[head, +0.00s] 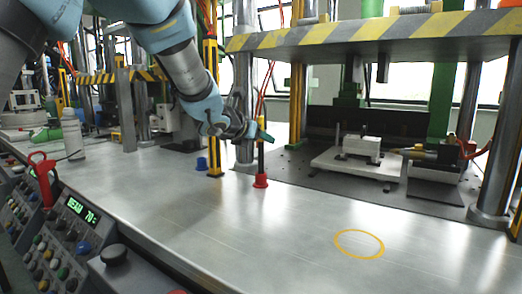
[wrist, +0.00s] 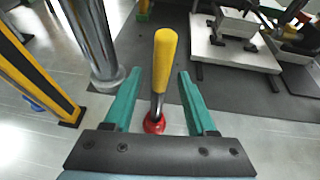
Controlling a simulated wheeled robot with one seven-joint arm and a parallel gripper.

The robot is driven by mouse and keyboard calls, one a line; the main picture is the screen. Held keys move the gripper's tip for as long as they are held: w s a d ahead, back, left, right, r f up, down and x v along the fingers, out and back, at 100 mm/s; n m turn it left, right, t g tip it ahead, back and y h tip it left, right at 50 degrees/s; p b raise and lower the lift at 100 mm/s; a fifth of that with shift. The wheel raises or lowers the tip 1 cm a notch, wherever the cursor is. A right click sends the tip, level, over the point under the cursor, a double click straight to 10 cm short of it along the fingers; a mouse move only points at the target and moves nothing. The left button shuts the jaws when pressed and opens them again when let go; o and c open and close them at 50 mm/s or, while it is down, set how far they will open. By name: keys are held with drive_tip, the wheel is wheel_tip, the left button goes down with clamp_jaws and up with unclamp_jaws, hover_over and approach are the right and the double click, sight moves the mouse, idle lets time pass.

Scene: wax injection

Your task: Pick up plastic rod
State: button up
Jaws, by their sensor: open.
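The plastic rod stands upright on the metal table (head: 170,220). In the wrist view the rod (wrist: 164,62) has a yellow upper part, a dark lower shaft and a red base (wrist: 154,123). It shows between my two teal fingers, apart from both. My gripper (wrist: 159,73) is open and empty, with one finger on each side of the rod.
A steel column (wrist: 92,40) and a yellow-black post (wrist: 38,75) stand close on the left. A white platform with a block (head: 358,165) lies to the right under the striped press beam (head: 370,30). The table around the yellow ring (head: 359,244) is clear.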

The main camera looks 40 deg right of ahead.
drive_tip(key=shift+w+d+f, duration=0.15)
drive_tip(key=shift+d, duration=0.15)
clamp_jaws()
idle(0.3)
